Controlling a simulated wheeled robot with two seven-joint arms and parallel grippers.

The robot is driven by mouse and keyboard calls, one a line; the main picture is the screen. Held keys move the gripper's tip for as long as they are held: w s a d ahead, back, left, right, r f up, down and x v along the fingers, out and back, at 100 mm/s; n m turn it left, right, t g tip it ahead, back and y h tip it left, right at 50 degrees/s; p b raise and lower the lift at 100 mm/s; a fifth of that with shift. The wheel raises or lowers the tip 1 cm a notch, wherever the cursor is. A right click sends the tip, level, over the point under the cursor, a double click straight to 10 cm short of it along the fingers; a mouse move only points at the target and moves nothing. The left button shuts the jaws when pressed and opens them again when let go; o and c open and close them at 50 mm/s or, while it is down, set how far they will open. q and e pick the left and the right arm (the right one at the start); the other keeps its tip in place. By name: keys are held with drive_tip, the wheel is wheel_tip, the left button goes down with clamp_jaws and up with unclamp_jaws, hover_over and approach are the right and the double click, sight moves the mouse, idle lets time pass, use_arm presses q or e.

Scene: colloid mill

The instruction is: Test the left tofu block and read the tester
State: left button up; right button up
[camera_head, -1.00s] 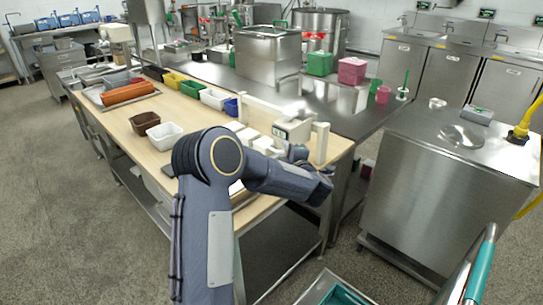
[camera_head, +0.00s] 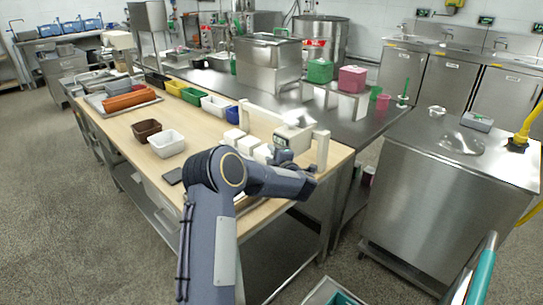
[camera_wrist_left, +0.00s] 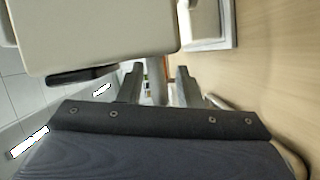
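Several white tofu blocks stand in a row on the wooden table; the leftmost block (camera_head: 233,136) shows in the head view. The tester (camera_head: 292,138), a cream device with a small dark display, stands at their right end. Its reading is too small to make out. My left gripper (camera_head: 283,157) is low beside the tester, partly hidden by my arm. In the left wrist view, the left gripper (camera_wrist_left: 160,75) has its fingers apart, with a pale upright shape between or beyond them; contact is not clear. A large cream body fills the upper left there. My right gripper is out of view.
A steel cabinet (camera_head: 440,190) stands to the right, across an aisle.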

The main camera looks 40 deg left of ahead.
use_arm(q)
clamp_jaws()
drive_tip(key=shift+f, duration=0.15)
